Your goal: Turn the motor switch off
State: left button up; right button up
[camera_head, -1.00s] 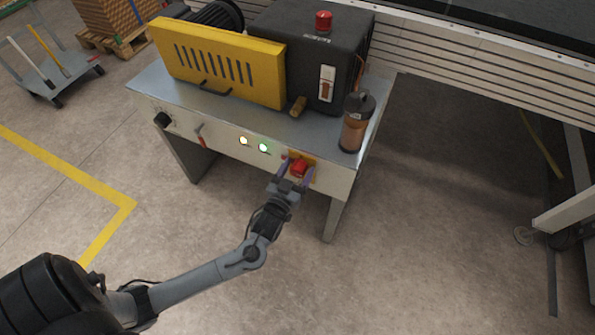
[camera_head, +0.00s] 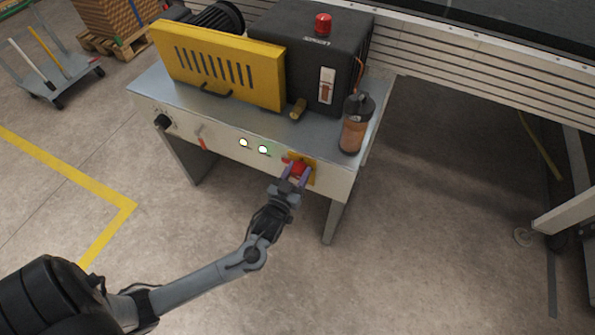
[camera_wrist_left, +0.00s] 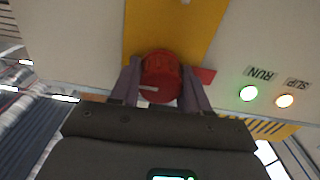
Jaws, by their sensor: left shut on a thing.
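The motor switch is a red rotary knob (camera_head: 298,168) on a yellow plate (camera_head: 308,178) at the right of the bench's front panel. My left gripper (camera_head: 296,172) has its fingers on both sides of the knob and is shut on it. In the left wrist view the red knob (camera_wrist_left: 161,76) sits between the two purple-grey fingers of my left gripper (camera_wrist_left: 160,88). A white mark shows on the knob, and a red tab sticks out at its right. The fingers hide the knob's sides. My right gripper is not in view.
A green RUN lamp (camera_wrist_left: 248,93) and an orange lamp (camera_wrist_left: 285,101) beside it are lit. A jar (camera_head: 355,125) stands on the bench top above the switch. A red button (camera_head: 323,23) tops the black housing (camera_head: 345,55). The floor in front is clear.

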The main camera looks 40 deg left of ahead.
pick_arm(q)
jog(key=n+p, duration=0.2)
jog(key=n, duration=0.1)
jog(key=shift+r+n+p, duration=0.2)
jog(key=shift+n+p, duration=0.1)
jog(key=shift+p, duration=0.1)
jog(key=n+p, duration=0.3)
jog(key=n, duration=0.1)
jog(key=shift+n, duration=0.3)
jog(key=n+p, duration=0.3)
jog(key=n, duration=0.3)
jog(key=shift+f+n+p, duration=0.15)
jog(key=shift+n+p, duration=0.75)
jog(key=shift+n, duration=0.6)
jog(key=shift+f+n, duration=0.1)
jog(key=shift+n, duration=0.2)
jog(key=o, duration=1.1)
jog(key=shift+a, duration=0.1)
jog(key=shift+c, duration=0.2)
